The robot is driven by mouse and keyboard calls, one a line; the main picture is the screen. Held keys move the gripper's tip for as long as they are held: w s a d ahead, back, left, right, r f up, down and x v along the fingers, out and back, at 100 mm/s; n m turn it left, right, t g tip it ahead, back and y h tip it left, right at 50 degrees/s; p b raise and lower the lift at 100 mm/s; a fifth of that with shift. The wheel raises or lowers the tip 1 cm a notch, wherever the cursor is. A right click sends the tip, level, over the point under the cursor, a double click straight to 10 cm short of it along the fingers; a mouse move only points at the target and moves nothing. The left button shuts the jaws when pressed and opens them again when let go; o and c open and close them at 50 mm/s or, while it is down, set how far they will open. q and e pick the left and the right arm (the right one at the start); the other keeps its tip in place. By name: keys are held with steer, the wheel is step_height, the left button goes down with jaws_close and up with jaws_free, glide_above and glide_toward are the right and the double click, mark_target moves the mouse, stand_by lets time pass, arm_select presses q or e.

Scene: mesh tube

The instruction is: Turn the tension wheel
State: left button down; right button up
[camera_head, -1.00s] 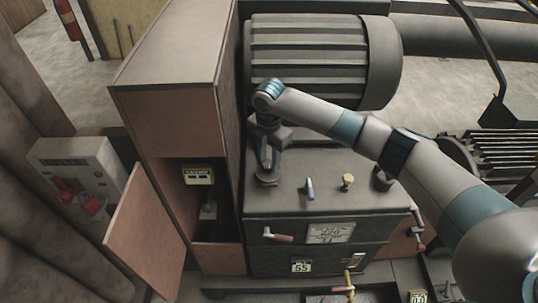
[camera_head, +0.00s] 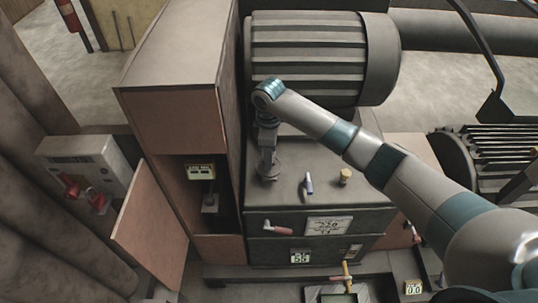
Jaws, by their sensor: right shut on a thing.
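The tension wheel (camera_head: 270,177) appears to be the small grey round piece on top of the dark control box, at its back left. Most of it is hidden under my right gripper (camera_head: 268,168). My right gripper points straight down and is shut on it; the fingertips are small and dark, so the exact grip is hard to see. My right arm reaches in from the lower right, over the box. My left gripper is not in view.
A lever (camera_head: 308,184) and a brass knob (camera_head: 345,177) stand on the box top, right of the gripper. A tall cabinet (camera_head: 175,120) with an open door (camera_head: 150,230) is close on the left. A large ribbed motor (camera_head: 310,60) lies behind.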

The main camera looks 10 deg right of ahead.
steer(key=m, duration=0.3)
steer(key=shift+r+m, duration=0.1)
steer(key=shift+m, duration=0.2)
steer(key=shift+w+m, duration=0.1)
steer(key=shift+m, duration=1.8)
steer(key=o, duration=1)
steer(key=shift+o, duration=0.2)
steer(key=shift+r+b, duration=0.3)
steer(key=shift+r, duration=0.2)
step_height(320, 180, up, 5)
steer(key=shift+r+b, duration=0.15)
steer(key=shift+b, duration=0.75)
step_height(320, 180, up, 11)
